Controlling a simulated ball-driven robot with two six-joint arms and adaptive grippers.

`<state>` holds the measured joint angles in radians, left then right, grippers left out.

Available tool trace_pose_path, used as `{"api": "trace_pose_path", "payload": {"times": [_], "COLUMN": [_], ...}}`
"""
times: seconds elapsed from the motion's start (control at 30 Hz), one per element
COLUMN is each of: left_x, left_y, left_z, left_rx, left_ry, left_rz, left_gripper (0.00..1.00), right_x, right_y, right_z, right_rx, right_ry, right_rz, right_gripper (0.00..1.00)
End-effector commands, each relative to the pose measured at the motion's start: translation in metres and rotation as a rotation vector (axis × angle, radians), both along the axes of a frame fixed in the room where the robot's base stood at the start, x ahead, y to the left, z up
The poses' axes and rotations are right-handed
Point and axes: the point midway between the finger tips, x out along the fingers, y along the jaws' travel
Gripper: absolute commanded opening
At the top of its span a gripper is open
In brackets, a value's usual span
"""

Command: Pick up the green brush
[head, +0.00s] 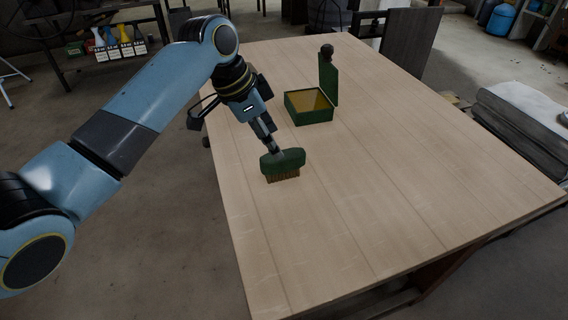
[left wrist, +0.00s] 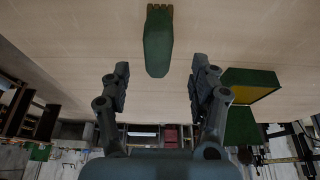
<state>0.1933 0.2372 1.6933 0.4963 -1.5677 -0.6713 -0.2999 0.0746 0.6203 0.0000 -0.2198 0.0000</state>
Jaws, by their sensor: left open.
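The green brush (head: 287,160) is on the wooden table near its left edge, with its brown bristles facing down. In the left wrist view the brush (left wrist: 158,42) shows end-on, centred ahead of the gap between the fingers, with a little of its bristles at the top. My left gripper (head: 272,148) reaches down at the brush from behind and overlaps its top edge in the head view. In the left wrist view its two fingers (left wrist: 160,78) are spread wide with nothing between them. I cannot tell whether a finger touches the brush. My right gripper does not show.
A green box (head: 309,119) with a yellow inside and a raised lid (head: 328,80) stands behind the brush, to the right. A dark brown knob tops the lid. The table (head: 400,190) is clear to the right and in front.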

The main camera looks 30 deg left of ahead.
Motion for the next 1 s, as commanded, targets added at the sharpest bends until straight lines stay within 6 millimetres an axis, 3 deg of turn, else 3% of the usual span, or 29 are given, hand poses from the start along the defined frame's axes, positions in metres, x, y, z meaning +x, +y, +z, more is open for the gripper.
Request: {"api": "trace_pose_path", "payload": {"times": [0.57,0.87,1.0], "left_x": [0.017,0.018,0.018], "left_y": [-0.019,-0.021,-0.021], "left_z": [-0.071,-0.076,-0.076], "left_rx": [-0.001,0.001,0.001], "left_ry": [0.001,-0.001,-0.001], "left_rz": [0.003,0.003,0.003], "left_gripper": [0.62,0.62,0.45], "right_x": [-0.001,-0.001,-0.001], "right_y": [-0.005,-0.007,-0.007], "right_z": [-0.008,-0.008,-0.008], "right_rx": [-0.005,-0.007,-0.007], "right_ry": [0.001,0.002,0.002], "right_rz": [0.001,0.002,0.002], "right_gripper": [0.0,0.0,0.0]}}
